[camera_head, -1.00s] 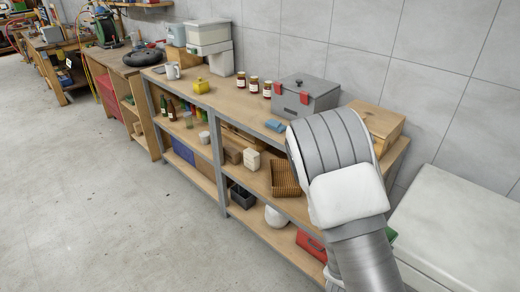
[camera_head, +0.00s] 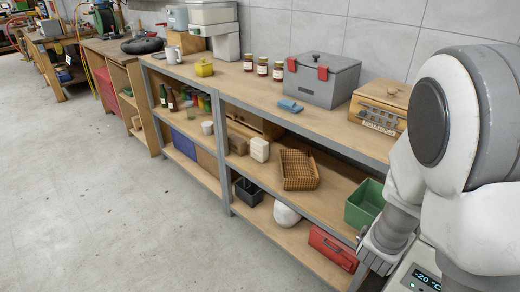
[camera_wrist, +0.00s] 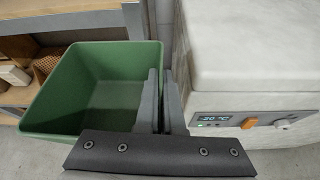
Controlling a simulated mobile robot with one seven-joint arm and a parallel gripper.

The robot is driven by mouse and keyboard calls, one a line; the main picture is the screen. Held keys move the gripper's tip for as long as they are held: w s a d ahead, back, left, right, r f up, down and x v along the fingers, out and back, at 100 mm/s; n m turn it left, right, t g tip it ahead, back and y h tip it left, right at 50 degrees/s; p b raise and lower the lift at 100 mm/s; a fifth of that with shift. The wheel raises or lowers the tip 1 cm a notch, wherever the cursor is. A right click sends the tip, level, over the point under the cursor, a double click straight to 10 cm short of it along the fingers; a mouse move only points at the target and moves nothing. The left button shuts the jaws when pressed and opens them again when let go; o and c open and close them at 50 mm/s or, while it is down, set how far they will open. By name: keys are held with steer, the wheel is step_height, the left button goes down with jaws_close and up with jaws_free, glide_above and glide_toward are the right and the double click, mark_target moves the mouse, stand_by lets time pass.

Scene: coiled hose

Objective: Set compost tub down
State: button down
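The compost tub appears to be the green, open-topped, square tub (camera_head: 364,203) at the right end of the shelving in the head view. In the wrist view, the tub (camera_wrist: 62,103) fills the left half and looks empty. My gripper (camera_wrist: 162,95) has one finger inside the tub's right wall and one outside, closed on that wall. In the head view my gripper (camera_head: 372,245) is at the tub's lower right, partly hidden by my arm. The tub looks upright. I cannot tell whether its base touches anything.
A white freezer (camera_wrist: 250,50) with a -20 °C display stands close on the right. The shelving (camera_head: 225,150) holds a wicker basket (camera_head: 298,170), a white round object (camera_head: 286,213) and a red toolbox (camera_head: 333,247). Open floor (camera_head: 110,210) lies to the left.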

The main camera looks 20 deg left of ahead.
steer(key=shift+w+d+f+b, duration=0.15)
steer(key=shift+f+b, duration=0.1)
steer(key=shift+b, duration=0.65)
